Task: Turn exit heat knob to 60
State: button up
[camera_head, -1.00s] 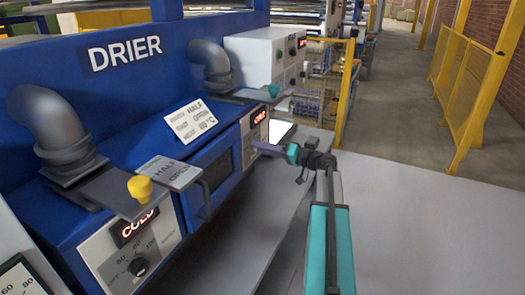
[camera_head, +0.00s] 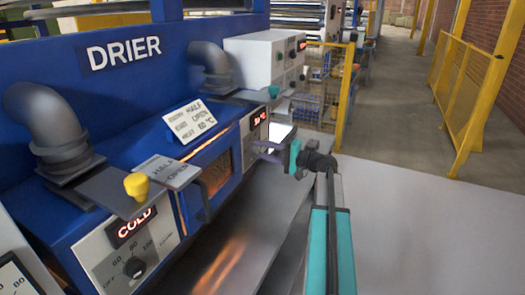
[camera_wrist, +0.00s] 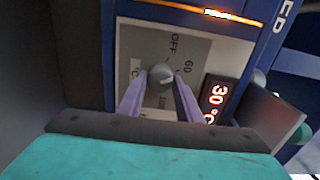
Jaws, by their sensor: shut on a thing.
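The exit heat knob (camera_wrist: 160,76) is a small round grey knob on a light dial plate (camera_wrist: 198,52) in the wrist view. "OFF" and "60" are printed on the plate beside it. My gripper (camera_wrist: 160,84) is shut on the knob, with a purple finger on each side. The exit display (camera_wrist: 216,97) next to it reads 30 °C in red. In the head view my gripper (camera_head: 265,150) is at the drier's far panel, below the small lit display (camera_head: 258,118). The knob is hidden there, and its exact pointer angle is hard to tell.
The near panel has a black knob (camera_head: 134,267) and a display (camera_head: 131,227) reading COLD. A handle (camera_head: 204,198) and a teal knob (camera_head: 274,91) project near my arm.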

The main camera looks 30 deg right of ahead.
jog(key=shift+d, duration=0.1)
dwell(0.3)
jog(key=o, duration=1)
jog(key=shift+o, duration=0.2)
jog(key=b+v, duration=0.3)
jog(key=v, duration=1)
jog(key=shift+s+d, duration=0.2)
jog(key=shift+s, duration=0.1)
